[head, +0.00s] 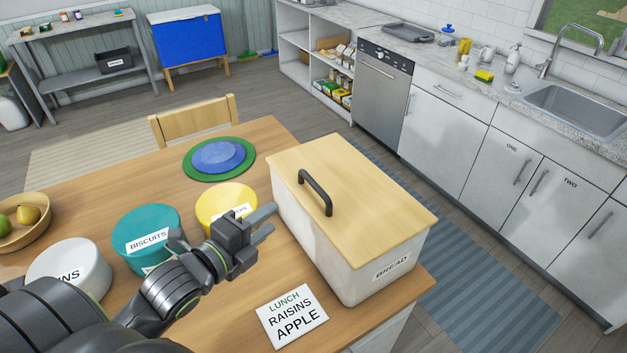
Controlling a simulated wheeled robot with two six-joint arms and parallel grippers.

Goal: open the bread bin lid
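The bread bin (375,279) is a white box labelled BREAD near the table's right edge. Its light wooden lid (365,200) lies flat on top, closed. A dark arched handle (316,192) stands on the lid's left part. My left gripper (268,222) is just left of the bin, level with its left side and apart from the handle. Its two fingers are spread with nothing visible between them. My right gripper is not in view.
A yellow tin (225,200), a teal BISCUITS tin (147,232) and a white tin (68,267) stand left of the bin. A LUNCH card (292,316) lies in front. A blue plate (218,156) on a green one is behind. A fruit bowl (22,238) is far left.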

